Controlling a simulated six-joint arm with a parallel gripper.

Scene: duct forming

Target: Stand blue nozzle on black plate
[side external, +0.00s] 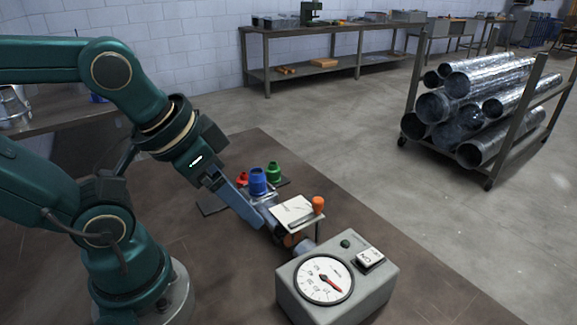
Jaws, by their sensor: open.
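The blue nozzle (258,183) stands upright on the brown work table, between a red nozzle (241,179) on its left and a green nozzle (273,171) on its right. A flat black plate (211,208) shows to the left of my gripper, partly hidden behind it. A dark flat edge also shows right of the green nozzle; I cannot tell if it is the same plate. My gripper (253,214) is open and points down to the right, in front of the nozzles. Its fingers overlap the blue nozzle's lower area, so contact is unclear.
A grey metal duct piece (268,203) lies beside my fingertips. A grey gauge box (335,284) stands at the front. A rack of metal ducts (475,105) stands on the floor behind.

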